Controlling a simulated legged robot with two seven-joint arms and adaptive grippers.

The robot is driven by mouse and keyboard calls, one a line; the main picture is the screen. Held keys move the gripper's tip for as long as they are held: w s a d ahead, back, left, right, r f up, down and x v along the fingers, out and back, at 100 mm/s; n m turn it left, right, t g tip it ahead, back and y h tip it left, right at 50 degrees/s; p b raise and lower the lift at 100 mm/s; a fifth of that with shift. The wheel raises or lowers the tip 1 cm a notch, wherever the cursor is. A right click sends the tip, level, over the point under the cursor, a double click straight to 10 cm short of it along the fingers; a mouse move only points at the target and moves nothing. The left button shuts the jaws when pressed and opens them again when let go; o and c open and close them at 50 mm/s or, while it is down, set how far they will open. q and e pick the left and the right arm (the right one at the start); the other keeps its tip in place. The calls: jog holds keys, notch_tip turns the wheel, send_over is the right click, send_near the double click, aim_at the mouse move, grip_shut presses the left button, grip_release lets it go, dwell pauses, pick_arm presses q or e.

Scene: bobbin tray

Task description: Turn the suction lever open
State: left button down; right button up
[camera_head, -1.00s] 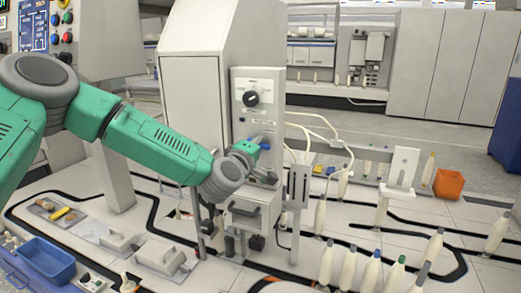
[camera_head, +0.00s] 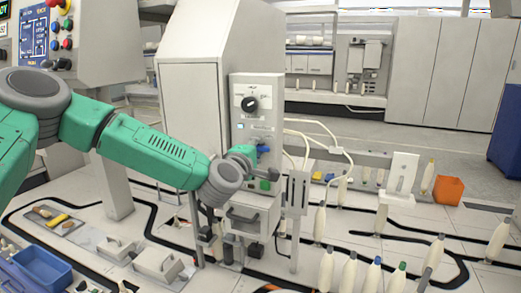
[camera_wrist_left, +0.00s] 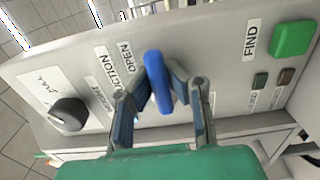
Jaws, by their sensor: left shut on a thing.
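The blue suction lever (camera_wrist_left: 158,82) is on a light grey panel, beside the labels "SUCTION" and "OPEN". In the left wrist view it runs nearly up and down the picture, roughly along the direction of the label text. My left gripper (camera_wrist_left: 165,85) is shut on the lever, with one finger on each side. In the head view the left gripper (camera_head: 252,158) is at the panel front, and a bit of the blue lever (camera_head: 263,148) shows beside it. The rest of the lever is hidden there. My right gripper is not in view.
A black knob (camera_wrist_left: 69,114) and a green FIND button (camera_wrist_left: 293,38) flank the lever on the panel. A drawer-like box with a handle (camera_head: 243,217) is below. White bobbins (camera_head: 326,268) stand on the right; a blue bin (camera_head: 40,268) is at front left.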

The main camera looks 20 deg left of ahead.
pick_arm(q)
jog(key=c, duration=1.6)
grip_release()
jog(key=shift+s+a+f, duration=0.1)
jog(key=shift+a+f, duration=0.1)
jog(key=shift+f, duration=0.1)
jog(key=shift+o, duration=0.3)
jog(key=shift+a+r, duration=0.1)
jog(key=shift+a, duration=0.05)
jog(key=shift+s, duration=0.3)
jog(key=s, duration=1.1)
jog(key=shift+s+d, duration=0.2)
jog(key=shift+d, duration=0.1)
